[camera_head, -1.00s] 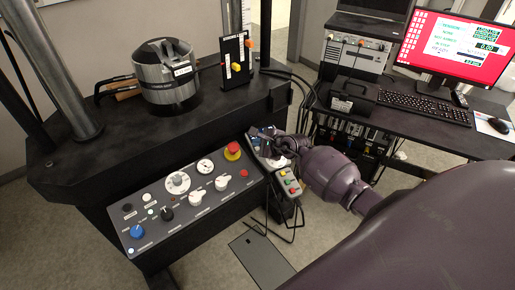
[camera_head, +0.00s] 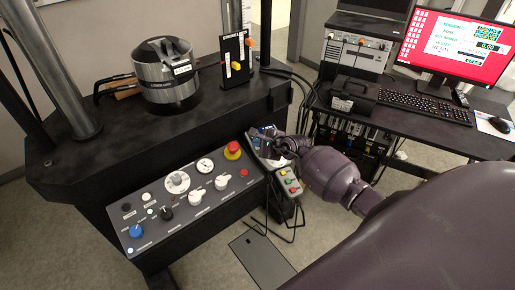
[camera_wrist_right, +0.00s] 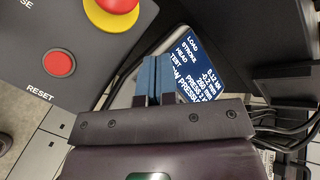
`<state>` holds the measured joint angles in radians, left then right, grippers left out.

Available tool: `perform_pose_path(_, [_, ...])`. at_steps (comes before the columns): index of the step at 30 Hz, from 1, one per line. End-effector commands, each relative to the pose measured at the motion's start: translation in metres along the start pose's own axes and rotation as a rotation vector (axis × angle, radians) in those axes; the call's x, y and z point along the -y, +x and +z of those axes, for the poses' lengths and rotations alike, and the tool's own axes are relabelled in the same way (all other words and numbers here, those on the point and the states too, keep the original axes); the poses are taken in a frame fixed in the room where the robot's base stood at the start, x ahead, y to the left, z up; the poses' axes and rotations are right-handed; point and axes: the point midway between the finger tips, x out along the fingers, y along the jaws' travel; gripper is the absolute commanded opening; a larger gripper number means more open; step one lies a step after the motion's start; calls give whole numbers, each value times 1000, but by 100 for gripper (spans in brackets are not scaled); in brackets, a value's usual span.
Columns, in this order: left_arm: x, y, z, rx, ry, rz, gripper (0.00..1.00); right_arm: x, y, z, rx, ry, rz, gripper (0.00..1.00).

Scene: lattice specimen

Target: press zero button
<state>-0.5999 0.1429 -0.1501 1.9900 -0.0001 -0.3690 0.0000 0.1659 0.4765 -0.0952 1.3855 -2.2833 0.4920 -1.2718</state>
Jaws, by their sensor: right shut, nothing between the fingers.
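A grey handheld control box (camera_head: 291,185) with red, green and yellow buttons hangs beside the right end of the front control panel. Its blue display (camera_wrist_right: 200,68), with white lines such as LOAD, STROKE and HEAD, shows in the right wrist view. My right gripper (camera_head: 272,138) is over the upper part of this box. In the wrist view its blue-padded fingers (camera_wrist_right: 153,75) are together and empty, just left of the display. No button marked zero can be read; the area under the fingertips is hidden. My left gripper is not in view.
The sloped control panel (camera_head: 150,206) carries knobs, a dial and a red emergency stop (camera_head: 233,150). A red RESET button (camera_wrist_right: 59,63) is left of the fingers. Black cables (camera_wrist_right: 285,130) run at the right. A desk with a red-screened monitor (camera_head: 455,45) stands at the right.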

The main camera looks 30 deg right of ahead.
Motion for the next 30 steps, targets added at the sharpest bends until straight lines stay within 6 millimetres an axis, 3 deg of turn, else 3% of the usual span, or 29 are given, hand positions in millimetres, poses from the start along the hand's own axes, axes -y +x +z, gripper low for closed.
perform_pose_path(30, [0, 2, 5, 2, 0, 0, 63, -3, 5, -3, 0, 0, 0, 0])
